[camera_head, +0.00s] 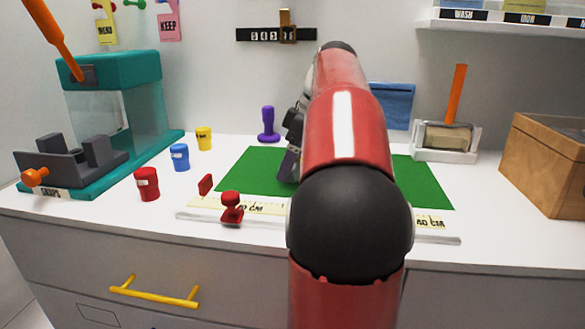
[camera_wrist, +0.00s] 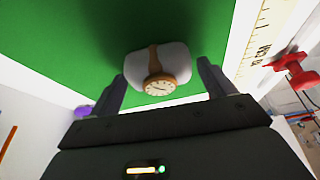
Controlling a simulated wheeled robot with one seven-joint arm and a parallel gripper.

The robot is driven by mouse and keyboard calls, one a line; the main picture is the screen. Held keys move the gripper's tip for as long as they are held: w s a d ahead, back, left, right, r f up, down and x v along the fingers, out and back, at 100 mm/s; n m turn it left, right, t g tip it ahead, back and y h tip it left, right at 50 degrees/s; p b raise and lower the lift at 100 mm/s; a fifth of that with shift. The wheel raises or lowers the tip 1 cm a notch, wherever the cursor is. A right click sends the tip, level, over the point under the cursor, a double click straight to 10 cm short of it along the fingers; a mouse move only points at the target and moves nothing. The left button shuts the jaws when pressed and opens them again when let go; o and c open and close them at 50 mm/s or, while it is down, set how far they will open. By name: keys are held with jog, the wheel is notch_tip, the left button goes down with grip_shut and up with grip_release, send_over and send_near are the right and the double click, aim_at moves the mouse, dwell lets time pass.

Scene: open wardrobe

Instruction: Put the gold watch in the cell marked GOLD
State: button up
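The gold watch (camera_wrist: 160,84) has a round cream dial and a tan-gold strap. It is wrapped around a white cushion (camera_wrist: 174,60) on the green mat (camera_wrist: 60,40). In the wrist view my gripper (camera_wrist: 161,70) is open, with one finger on each side of the cushion and a gap at both sides. In the head view my red arm hides the watch and most of my gripper (camera_head: 288,168). No cell marked GOLD can be read in either view.
A wooden box (camera_head: 545,175) stands at the right, its inside not visible. A white stand (camera_head: 444,148), purple stamp (camera_head: 268,127), teal press (camera_head: 115,75) and coloured pots surround the mat. A red clamp (camera_head: 231,207) sits by the ruler strip at the front edge.

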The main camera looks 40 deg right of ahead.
jog(key=c, duration=0.9)
